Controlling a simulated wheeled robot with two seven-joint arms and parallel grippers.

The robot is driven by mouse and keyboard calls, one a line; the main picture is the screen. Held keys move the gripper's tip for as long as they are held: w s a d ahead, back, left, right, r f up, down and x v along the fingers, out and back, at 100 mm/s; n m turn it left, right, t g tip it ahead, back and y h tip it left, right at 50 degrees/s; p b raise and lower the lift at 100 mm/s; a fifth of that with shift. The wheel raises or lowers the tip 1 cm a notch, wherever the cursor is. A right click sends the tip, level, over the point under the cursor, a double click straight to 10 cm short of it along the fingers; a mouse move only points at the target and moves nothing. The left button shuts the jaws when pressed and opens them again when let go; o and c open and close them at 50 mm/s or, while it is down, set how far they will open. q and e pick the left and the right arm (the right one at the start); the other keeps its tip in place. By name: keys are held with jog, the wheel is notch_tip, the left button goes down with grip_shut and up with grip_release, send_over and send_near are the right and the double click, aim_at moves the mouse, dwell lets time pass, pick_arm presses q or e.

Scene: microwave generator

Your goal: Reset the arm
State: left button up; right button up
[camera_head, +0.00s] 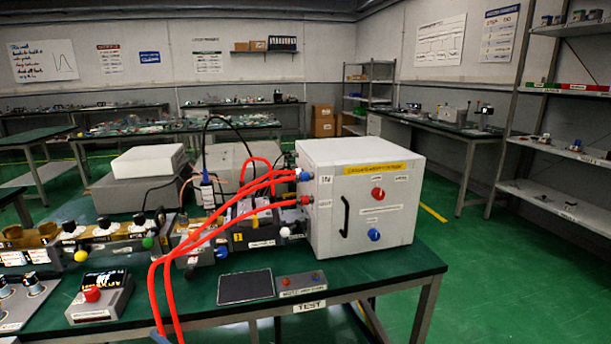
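Neither of my grippers nor my arms shows in the head view. The task names only the arm, so no task object can be pointed out. A white microwave generator box (331,212) with a dark handle, a red knob (378,194) and a blue knob (374,234) stands on the green workbench (399,267). Red hoses (163,279) run from its left side, over the bench, and down past the front edge, where their ends are cut off or unclear.
A dark flat pad (245,287) and a small button box (302,284) lie at the bench front. A grey box with a red button (98,297) and several instruments crowd the left. Shelves (568,90) stand at the right. Green floor (490,290) is clear right of the bench.

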pick_arm(q)
jog(key=s+d+f+n+g+h+p, duration=0.1)
jog(key=s+d+f+n+h, duration=0.2)
jog(key=f, duration=0.5)
jog(key=s+d+f+n+g+h, duration=0.1)
jog(key=s+f+g+h, duration=0.15)
jog(key=s+f, duration=0.45)
jog(key=s+d+f+n+g+h+p, duration=0.1)
jog(key=s+d+f+n+h, duration=0.15)
jog(key=f, duration=0.65)
jog(key=s+d+f+n+g+h, duration=0.1)
jog(key=s+d+f+n+h, duration=0.1)
jog(key=s+n, duration=0.3)
jog(key=s+d+f+n+g+h+p, duration=0.1)
jog(key=s+n, duration=0.4)
jog(key=s, duration=0.7)
jog(key=s+d+f+n+g+h, duration=0.1)
jog(key=s+d+f+n+h, duration=0.2)
jog(key=s, duration=0.6)
notch_tip(320, 180, down, 3)
jog(key=shift+s+d+r+n+g+p, duration=0.2)
jog(key=shift+d+n+g+p, duration=0.25)
jog(key=shift+n, duration=0.6)
pick_arm(e)
jog(key=r, duration=0.2)
jog(key=a+r, duration=0.1)
jog(key=r, duration=0.1)
jog(key=shift+w+a, duration=0.1)
jog(key=shift+w, duration=0.2)
